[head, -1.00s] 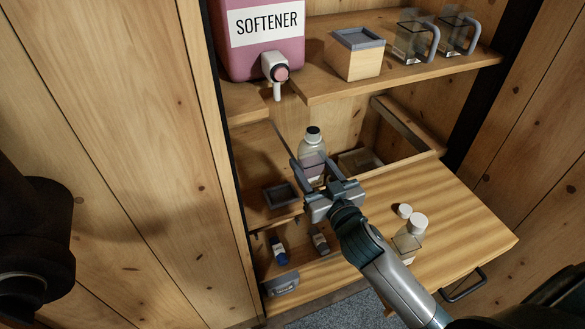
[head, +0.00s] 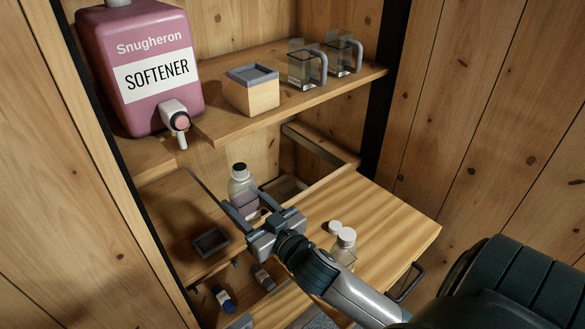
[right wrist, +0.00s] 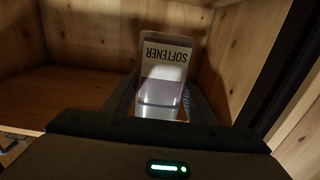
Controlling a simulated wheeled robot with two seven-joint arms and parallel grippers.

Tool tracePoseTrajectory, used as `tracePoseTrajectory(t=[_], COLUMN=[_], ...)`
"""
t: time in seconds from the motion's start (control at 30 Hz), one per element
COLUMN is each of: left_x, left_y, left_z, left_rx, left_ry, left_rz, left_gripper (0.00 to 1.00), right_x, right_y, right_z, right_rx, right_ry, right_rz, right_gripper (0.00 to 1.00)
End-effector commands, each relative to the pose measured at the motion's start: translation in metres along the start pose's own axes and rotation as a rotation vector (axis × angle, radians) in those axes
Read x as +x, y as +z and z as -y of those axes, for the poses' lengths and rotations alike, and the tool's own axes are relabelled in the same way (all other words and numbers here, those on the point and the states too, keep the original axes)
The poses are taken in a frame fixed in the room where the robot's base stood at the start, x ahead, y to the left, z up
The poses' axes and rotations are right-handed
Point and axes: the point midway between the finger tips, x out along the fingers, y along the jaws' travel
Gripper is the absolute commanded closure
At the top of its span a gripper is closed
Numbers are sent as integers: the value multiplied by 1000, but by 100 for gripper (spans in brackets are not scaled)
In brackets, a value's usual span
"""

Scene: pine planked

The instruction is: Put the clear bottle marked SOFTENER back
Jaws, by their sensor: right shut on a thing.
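My right gripper (head: 246,207) is shut on the clear bottle (head: 240,185). The bottle has a black cap, stands upright between the fingers and is partly filled with purplish liquid. In the right wrist view the bottle (right wrist: 163,85) has a label reading SOFTENER, upside down. The gripper holds it in the cabinet opening below the upper shelf; I cannot tell whether its base touches the surface below. My left gripper is not in view.
A large pink SOFTENER dispenser (head: 140,70) with a tap, a wooden box (head: 252,95) and two clear mugs (head: 306,68) stand on the upper shelf (head: 225,125). A small dark tray (head: 211,242) is left of the gripper.

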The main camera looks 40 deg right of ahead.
Motion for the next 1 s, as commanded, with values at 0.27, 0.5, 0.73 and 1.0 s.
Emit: tracePoseTrajectory(t=[0.27,0.5,0.73,1.0], left_x=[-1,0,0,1], left_y=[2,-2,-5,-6], left_z=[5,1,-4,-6], left_rx=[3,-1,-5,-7], left_ry=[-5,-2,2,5], left_rz=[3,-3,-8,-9], left_gripper=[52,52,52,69], right_x=[-49,-92,-99,-99], right_y=[5,-3,-6,-6], right_z=[42,67,71,71], right_rx=[10,5,0,1], right_ry=[0,28,36,36], right_rz=[2,-1,-3,-3], right_gripper=[87,87,87,87])
